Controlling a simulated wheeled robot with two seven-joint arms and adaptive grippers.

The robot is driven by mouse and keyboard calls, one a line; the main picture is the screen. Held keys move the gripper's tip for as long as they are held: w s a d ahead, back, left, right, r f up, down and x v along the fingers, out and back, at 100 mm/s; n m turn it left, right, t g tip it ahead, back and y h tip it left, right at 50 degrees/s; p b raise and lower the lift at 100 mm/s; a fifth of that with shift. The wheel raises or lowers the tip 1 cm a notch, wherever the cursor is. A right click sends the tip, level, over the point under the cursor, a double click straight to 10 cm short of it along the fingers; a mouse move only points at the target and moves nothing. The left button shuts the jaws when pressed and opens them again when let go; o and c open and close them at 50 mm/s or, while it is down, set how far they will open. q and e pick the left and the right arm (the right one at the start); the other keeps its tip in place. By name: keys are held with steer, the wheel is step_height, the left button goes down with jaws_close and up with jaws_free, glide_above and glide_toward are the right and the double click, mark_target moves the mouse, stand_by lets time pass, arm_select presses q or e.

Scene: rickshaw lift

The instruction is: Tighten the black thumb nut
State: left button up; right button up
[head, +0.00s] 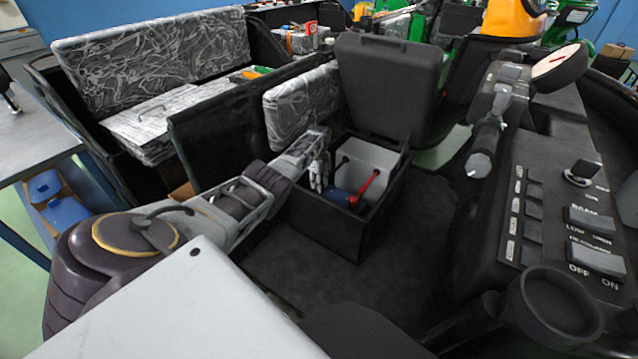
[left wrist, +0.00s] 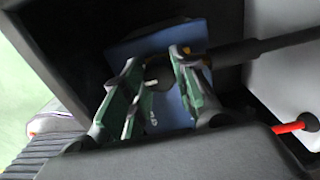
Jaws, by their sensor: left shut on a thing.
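My left gripper (head: 319,172) reaches into an open black box (head: 338,232) in the head view. In the left wrist view its green-padded fingers (left wrist: 158,88) are closed in around a small dark round piece (left wrist: 158,74), which looks like the black thumb nut. The fingers hide much of it, and its thread does not show. Behind it is a blue block (left wrist: 150,45), also seen low in the box in the head view (head: 340,196). A black cable (left wrist: 262,46) runs to the right from beside the fingers. My right gripper is not in view.
The box's black lid (head: 388,85) stands open behind it. A red-ended cable (head: 367,187) lies at the box's right side, beside a light grey panel (head: 368,158). A switch panel (head: 575,215) and handlebar grip (head: 484,148) are at the right. Dark floor (head: 400,250) lies clear between.

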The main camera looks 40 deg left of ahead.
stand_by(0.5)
arm_select(q)
steer(key=o, duration=1.1)
steer(key=shift+c, duration=0.2)
steer(key=shift+r, duration=0.1)
step_height(320, 180, up, 12)
stand_by(0.5)
steer(key=shift+d, duration=0.1)
stand_by(0.3)
